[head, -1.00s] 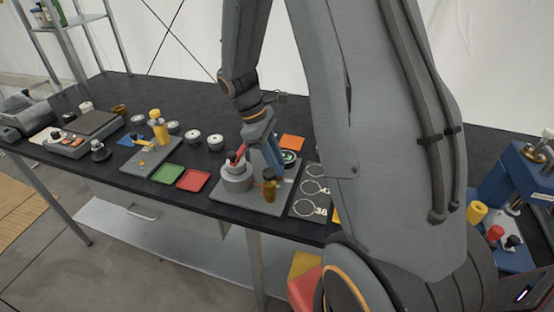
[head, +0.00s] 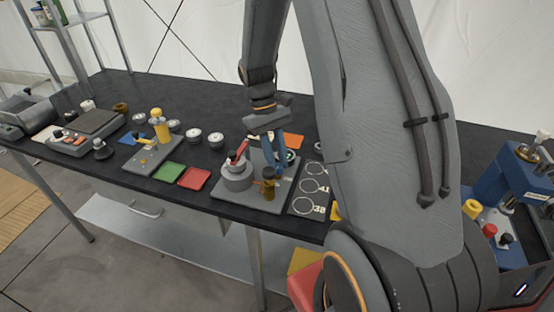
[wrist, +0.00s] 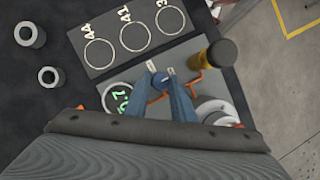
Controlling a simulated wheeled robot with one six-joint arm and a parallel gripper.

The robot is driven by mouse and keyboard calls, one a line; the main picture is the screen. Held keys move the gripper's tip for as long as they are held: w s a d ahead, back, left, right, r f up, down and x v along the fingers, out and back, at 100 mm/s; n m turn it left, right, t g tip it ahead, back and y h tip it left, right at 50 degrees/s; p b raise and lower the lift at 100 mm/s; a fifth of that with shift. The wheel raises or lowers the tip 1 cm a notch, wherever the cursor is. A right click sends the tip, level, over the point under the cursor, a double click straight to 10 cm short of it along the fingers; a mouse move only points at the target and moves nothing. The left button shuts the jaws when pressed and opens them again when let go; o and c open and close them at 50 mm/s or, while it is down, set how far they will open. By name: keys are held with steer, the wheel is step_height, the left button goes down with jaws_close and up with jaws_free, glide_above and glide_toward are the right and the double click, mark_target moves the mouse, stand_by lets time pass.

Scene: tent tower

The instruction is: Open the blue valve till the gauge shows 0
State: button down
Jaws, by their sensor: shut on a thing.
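The blue valve (wrist: 160,82) is a small round knob on a grey panel (wrist: 233,84), seen from above in the wrist view. My gripper (wrist: 159,72) has its two blue fingers on either side of the knob and is shut on it. The gauge (wrist: 117,97) is a round dark dial with green digits, just left of the valve in the wrist view; I cannot read its value surely. In the head view my gripper (head: 276,163) reaches down onto the panel and hides the valve. The gauge (head: 289,157) shows only partly there.
A brass cylinder with a dark cap (wrist: 213,57) stands on the panel near the valve. A grey round pot with a red handle (head: 237,174) stands left of it in the head view. A board with numbered rings (head: 309,194) lies to the right.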

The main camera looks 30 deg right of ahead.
stand_by(0.4)
steer(key=c, duration=1.5)
jaws_free()
steer(key=shift+w+r, duration=0.25)
steer(key=shift+r, duration=0.15)
steer(key=b+v, duration=0.2)
steer(key=v, duration=0.5)
steer(key=shift+s, duration=0.1)
steer(key=shift+r, duration=0.1)
